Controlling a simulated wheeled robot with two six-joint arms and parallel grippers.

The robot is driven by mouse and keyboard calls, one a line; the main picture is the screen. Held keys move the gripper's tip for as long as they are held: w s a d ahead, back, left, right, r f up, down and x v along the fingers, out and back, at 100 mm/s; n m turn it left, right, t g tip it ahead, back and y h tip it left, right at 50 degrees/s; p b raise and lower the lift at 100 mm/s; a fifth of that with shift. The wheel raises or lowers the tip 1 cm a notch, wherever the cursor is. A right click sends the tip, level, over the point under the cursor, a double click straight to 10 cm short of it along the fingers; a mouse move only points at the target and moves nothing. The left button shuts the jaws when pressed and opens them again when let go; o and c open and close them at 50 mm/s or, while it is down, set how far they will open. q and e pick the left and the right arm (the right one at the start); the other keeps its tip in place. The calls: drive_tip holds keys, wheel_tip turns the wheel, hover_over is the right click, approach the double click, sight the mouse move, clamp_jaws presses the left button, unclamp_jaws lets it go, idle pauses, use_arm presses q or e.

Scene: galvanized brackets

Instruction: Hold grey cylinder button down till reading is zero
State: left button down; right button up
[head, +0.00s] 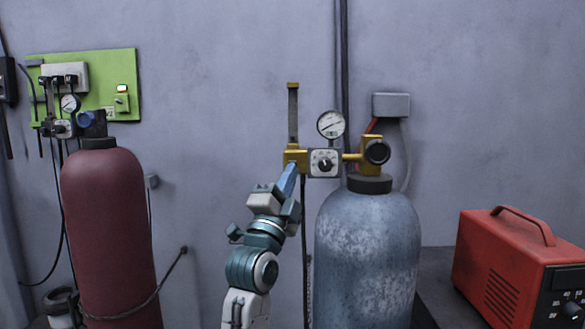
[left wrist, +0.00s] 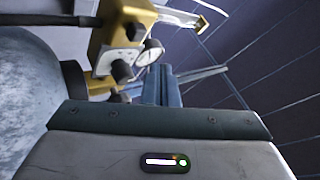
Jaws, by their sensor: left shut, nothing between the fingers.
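The grey cylinder (head: 367,255) stands right of centre with a brass regulator (head: 297,157) on top. Its round white gauge (head: 331,124) has a dark needle slanting across the dial; the exact reading is too small to tell. A pale plate with a black knob (head: 324,163) sits below the gauge. My left gripper (head: 290,168) is shut and empty, its blue tips at the lower left end of the brass block. I cannot tell whether they touch it. The left wrist view shows the shut fingers (left wrist: 160,72) beside the gauge (left wrist: 149,53). The button is not clearly visible. My right gripper is out of view.
A maroon cylinder (head: 106,235) stands at the left before a green panel (head: 112,72) with its own gauge and hoses. A red machine (head: 515,262) sits at the right. A grey wall box (head: 391,105) is behind the regulator. The space between the cylinders is otherwise open.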

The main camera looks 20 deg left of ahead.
use_arm(q)
drive_tip(key=shift+s+d, duration=0.2)
drive_tip(key=shift+s, duration=0.45)
drive_tip(key=shift+s+d, duration=0.2)
drive_tip(key=shift+s, duration=0.45)
